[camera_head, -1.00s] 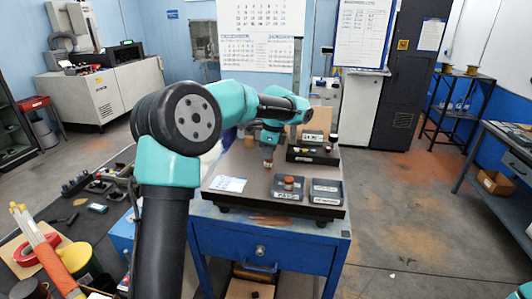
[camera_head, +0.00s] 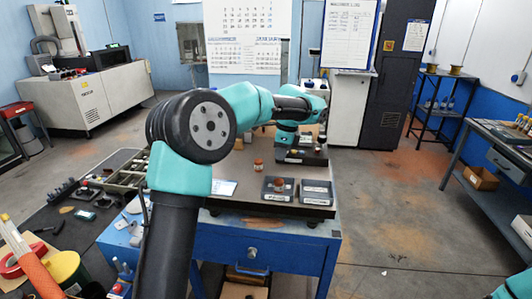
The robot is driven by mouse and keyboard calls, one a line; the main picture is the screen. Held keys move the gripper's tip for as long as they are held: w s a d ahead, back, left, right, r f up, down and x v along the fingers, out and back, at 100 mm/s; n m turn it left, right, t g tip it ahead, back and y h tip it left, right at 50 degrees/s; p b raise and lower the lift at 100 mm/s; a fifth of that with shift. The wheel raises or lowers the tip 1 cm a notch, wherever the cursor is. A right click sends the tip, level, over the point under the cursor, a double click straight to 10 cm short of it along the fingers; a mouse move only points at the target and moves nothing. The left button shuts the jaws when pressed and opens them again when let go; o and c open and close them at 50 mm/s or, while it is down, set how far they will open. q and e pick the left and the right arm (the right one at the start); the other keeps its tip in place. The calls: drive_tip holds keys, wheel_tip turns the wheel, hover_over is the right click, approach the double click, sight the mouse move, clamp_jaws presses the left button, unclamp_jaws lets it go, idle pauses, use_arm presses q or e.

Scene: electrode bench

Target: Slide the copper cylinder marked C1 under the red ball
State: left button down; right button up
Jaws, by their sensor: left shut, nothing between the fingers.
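A small copper-orange cylinder (camera_head: 258,166) stands upright on the bench top (camera_head: 236,203), left of the trays. Any C1 mark on it is too small to read. A second reddish-brown round piece (camera_head: 280,185) sits in the left dark tray (camera_head: 268,196). I cannot make out a red ball for certain. My left gripper (camera_head: 284,146) is behind and to the right of the copper cylinder, apart from it, near the black rack (camera_head: 303,157). It is small, partly lost against the dark background, shut and empty. My right gripper is not in view.
A second dark tray (camera_head: 317,192) with a white label stands right of the first and looks empty. A white paper (camera_head: 222,188) lies on the bench's left side. Small items stand around the rack at the back. My left arm hides the bench's left edge.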

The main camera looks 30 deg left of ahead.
use_arm(q)
drive_tip(key=shift+w+d, duration=0.2)
drive_tip(key=shift+d, duration=0.5)
drive_tip(key=shift+w+d, duration=0.25)
drive_tip(key=shift+d, duration=0.45)
drive_tip(key=shift+w+d, duration=0.2)
drive_tip(key=shift+d, duration=0.5)
drive_tip(key=shift+d, duration=0.1)
